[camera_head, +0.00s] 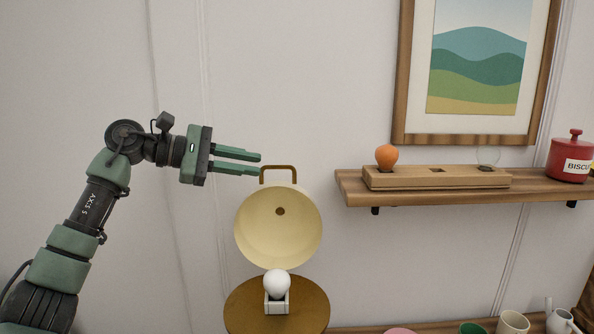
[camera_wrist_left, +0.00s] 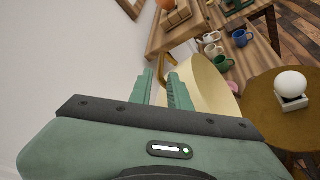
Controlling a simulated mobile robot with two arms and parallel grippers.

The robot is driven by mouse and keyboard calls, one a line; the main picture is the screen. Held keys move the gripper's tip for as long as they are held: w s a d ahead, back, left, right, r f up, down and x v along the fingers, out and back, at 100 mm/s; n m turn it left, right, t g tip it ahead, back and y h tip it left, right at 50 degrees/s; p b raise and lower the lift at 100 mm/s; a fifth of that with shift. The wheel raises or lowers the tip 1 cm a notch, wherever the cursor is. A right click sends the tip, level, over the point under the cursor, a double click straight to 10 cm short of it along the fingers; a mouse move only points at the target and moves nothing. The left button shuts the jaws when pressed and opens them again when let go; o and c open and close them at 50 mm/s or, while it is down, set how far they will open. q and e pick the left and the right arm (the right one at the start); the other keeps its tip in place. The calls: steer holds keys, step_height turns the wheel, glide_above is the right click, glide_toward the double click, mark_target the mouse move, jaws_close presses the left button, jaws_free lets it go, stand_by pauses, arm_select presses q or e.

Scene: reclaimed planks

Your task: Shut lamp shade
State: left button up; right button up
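The lamp shade (camera_head: 278,228) is a cream bowl with a brown handle (camera_head: 278,167) on top. It stands tilted up, with its hollow inside facing me, above the white bulb (camera_head: 277,283) and round brown base (camera_head: 245,307). My left gripper (camera_head: 260,164) is open and empty, its green fingers pointing right at the left side of the handle. In the left wrist view, the fingertips (camera_wrist_left: 161,73) are close to the handle (camera_wrist_left: 163,63), with the shade (camera_wrist_left: 205,88) and bulb (camera_wrist_left: 290,84) to the right. I cannot tell whether they touch. My right gripper is not in view.
A wooden shelf (camera_head: 450,194) at right holds a wooden block (camera_head: 400,178) with an orange ball (camera_head: 386,155) and a red biscuit jar (camera_head: 570,158). A framed picture (camera_head: 478,60) hangs above. Cups stand at lower right. The wall around my gripper is clear.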

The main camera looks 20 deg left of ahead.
mark_target(275, 168)
arm_select(q)
steer(key=shift+w+f, duration=0.1)
steer(key=shift+w, duration=0.1)
steer(key=shift+w+d, duration=0.15)
steer(key=shift+d, duration=0.15)
steer(key=p+x, duration=0.2)
steer(key=x, duration=0.4)
steer(key=shift+w+d+f, duration=0.2)
steer(key=shift+w+d, duration=0.05)
steer(key=shift+d, duration=0.1)
steer(key=shift+c, duration=0.4)
jaws_close()
stand_by(0.5)
